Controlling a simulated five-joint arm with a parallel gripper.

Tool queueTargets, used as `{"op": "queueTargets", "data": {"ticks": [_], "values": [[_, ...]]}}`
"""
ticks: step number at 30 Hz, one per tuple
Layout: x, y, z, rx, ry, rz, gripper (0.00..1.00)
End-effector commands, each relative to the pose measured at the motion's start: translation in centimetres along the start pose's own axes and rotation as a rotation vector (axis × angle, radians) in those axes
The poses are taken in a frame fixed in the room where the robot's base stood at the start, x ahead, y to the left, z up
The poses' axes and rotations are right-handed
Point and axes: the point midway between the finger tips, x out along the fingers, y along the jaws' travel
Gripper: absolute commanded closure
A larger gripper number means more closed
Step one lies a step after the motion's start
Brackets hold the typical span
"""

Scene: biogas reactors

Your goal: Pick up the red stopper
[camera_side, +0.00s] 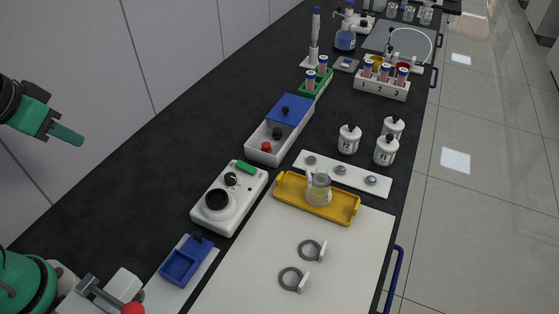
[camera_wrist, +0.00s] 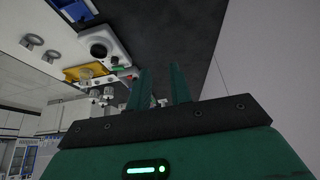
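The red stopper (camera_side: 265,147) sits in the open front part of a white box (camera_side: 256,157) with a blue lid (camera_side: 287,109) in the side view. A dark stopper (camera_side: 277,132) is just behind it in the same box. My gripper (camera_side: 78,139) is at the upper left of the side view, raised in the air and well apart from the box. In the wrist view its two green fingers (camera_wrist: 164,75) stand apart with nothing held between them. I cannot make out the red stopper clearly in the wrist view.
A white device (camera_side: 228,198) with a dark round top stands in front of the box. To the right are a yellow tray (camera_side: 340,211) with a beaker (camera_side: 318,190), and white bottles (camera_side: 349,140). A green tube rack (camera_side: 316,83) is behind. Dark bench left of the box is clear.

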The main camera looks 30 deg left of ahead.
Motion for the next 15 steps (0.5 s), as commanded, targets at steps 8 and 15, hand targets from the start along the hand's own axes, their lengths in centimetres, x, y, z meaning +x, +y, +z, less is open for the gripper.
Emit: {"op": "queueTargets", "data": {"ticks": [8, 15], "values": [[0.0, 0.0, 0.0, 0.0, 0.0, 0.0, 0.63], [-0.05, 0.09, -0.51, 0.003, -0.005, 0.002, 0.63]]}}
